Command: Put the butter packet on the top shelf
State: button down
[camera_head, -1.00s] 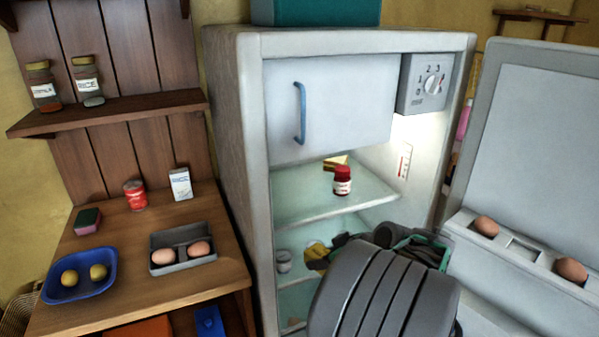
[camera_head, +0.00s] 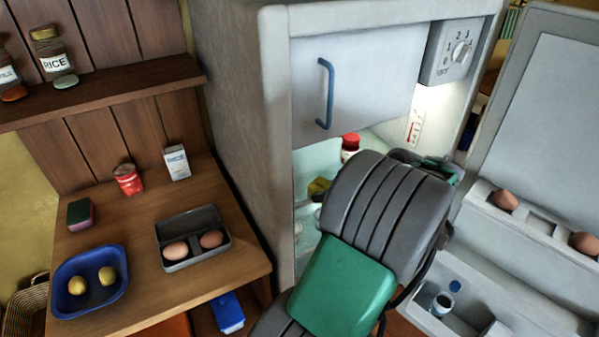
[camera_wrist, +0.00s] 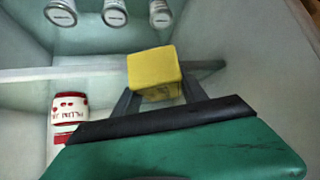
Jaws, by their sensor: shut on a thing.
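The yellow butter packet (camera_wrist: 153,67) is between the two fingers of my gripper (camera_wrist: 160,95), which is shut on it. In the head view a small yellow part of the packet (camera_head: 318,187) shows inside the open fridge, left of my arm. My arm hides most of the gripper and the shelf interior there. The top shelf (camera_head: 312,160) lies under the white freezer door. A jam jar with a red lid (camera_head: 350,143) shows on it. The jar's red and white label is left of the packet in the wrist view (camera_wrist: 70,106).
The fridge's left wall (camera_head: 278,150) and its open door (camera_head: 535,130) flank my arm. The freezer door (camera_head: 355,85) is shut above. Several jars (camera_wrist: 115,12) show in the wrist view.

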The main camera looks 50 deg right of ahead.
aim_at(299, 185)
jog(key=w, duration=0.6)
jog(key=w+a+p, duration=0.1)
jog(key=w, duration=0.3)
jog(key=shift+w, duration=0.1)
jog(key=shift+s+d, duration=0.1)
jog(key=shift+s, duration=0.1)
jog(key=shift+f, duration=0.3)
jog(key=c, duration=0.6)
grip_release()
jog(key=shift+r, duration=0.25)
jog(key=v, duration=1.2)
